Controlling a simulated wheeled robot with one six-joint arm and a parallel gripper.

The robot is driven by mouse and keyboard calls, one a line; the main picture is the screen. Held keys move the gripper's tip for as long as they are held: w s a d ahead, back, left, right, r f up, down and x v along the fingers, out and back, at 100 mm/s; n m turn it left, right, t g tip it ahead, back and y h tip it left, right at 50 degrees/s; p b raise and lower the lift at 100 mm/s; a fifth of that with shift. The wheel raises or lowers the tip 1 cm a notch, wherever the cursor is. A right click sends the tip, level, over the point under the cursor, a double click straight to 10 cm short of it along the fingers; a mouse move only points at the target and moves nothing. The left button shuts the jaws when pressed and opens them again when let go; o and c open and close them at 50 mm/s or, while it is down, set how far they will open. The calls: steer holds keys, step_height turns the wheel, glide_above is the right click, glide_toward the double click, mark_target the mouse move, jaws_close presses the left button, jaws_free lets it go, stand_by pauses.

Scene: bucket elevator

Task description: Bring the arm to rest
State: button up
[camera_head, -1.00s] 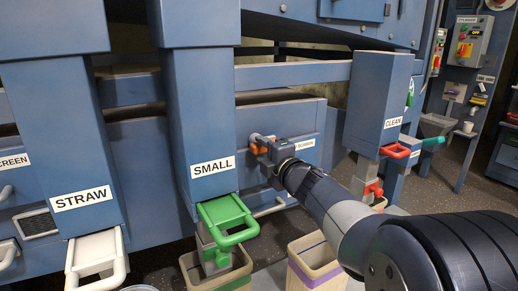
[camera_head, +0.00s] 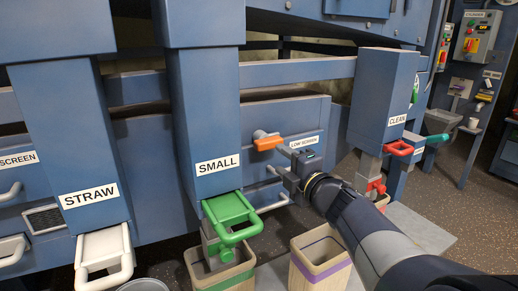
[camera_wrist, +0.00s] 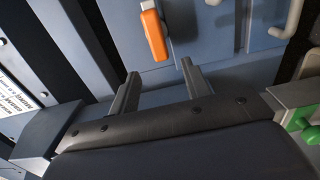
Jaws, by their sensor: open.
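My gripper (camera_head: 279,160) is open and empty in front of the blue panel labelled LOW SCREEN. In the head view my arm reaches in from the lower right. An orange handle (camera_head: 267,143) on that panel lies just to the left of my fingertips. In the wrist view my two fingers (camera_wrist: 160,72) stand apart with nothing between them. The orange handle (camera_wrist: 153,36) is beyond the fingertips there, and a gap seems to lie between.
Chutes labelled STRAW (camera_head: 91,197), SMALL (camera_head: 217,165) and CLEAN (camera_head: 396,122) hang around my arm. A green slide gate (camera_head: 230,211) and a red one (camera_head: 399,148) stick out. Open bins stand below, one with a purple band (camera_head: 321,264). Floor is clear at right.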

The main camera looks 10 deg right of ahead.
mark_target(265, 147)
steer(key=b+x, duration=0.1)
steer(key=x, duration=0.9)
steer(key=shift+w+f+b, duration=0.1)
steer(key=shift+b, duration=0.25)
steer(key=shift+w+a, duration=0.1)
